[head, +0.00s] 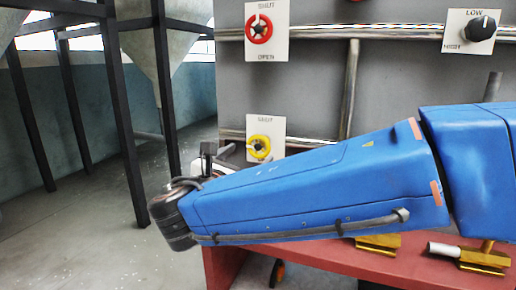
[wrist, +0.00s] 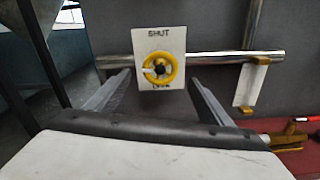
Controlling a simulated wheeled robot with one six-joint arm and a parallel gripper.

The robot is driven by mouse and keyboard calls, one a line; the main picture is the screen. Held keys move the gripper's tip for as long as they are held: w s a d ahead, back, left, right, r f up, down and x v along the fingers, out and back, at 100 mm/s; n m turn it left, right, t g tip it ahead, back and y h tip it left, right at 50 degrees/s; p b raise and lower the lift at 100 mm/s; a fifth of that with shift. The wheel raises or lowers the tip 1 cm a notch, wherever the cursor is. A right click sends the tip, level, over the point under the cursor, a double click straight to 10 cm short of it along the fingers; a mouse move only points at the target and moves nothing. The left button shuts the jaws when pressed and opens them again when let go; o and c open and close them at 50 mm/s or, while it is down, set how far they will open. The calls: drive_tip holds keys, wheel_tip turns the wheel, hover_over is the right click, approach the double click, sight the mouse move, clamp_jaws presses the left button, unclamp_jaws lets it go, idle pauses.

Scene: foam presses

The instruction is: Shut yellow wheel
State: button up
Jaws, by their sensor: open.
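The yellow wheel (head: 259,147) is mounted on a white plate (head: 277,126) on the grey panel, low and left of centre in the head view. In the wrist view the yellow wheel (wrist: 160,68) sits in the upper middle, on its plate marked SHUT above, with the lower word partly covered by the wheel. My gripper (wrist: 158,88) is open, its two fingers spread to either side of the plate in the picture. The fingers seem short of the wheel, with nothing between them. In the head view my blue arm reaches left across the panel and hides part of the plate's lower side.
A red wheel (head: 259,28) on a SHUT/OPEN plate is above. A black knob (head: 480,28) is at upper right. Metal pipes (head: 349,88) run along the panel. A red bench (head: 225,268) with brass-coloured fittings (head: 377,243) is below. Dark posts (head: 122,110) stand left, with open floor.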

sight(258, 148)
drive_tip(key=shift+x, duration=3.8)
drive_tip(key=shift+c, duration=0.7)
drive_tip(key=c, duration=0.9)
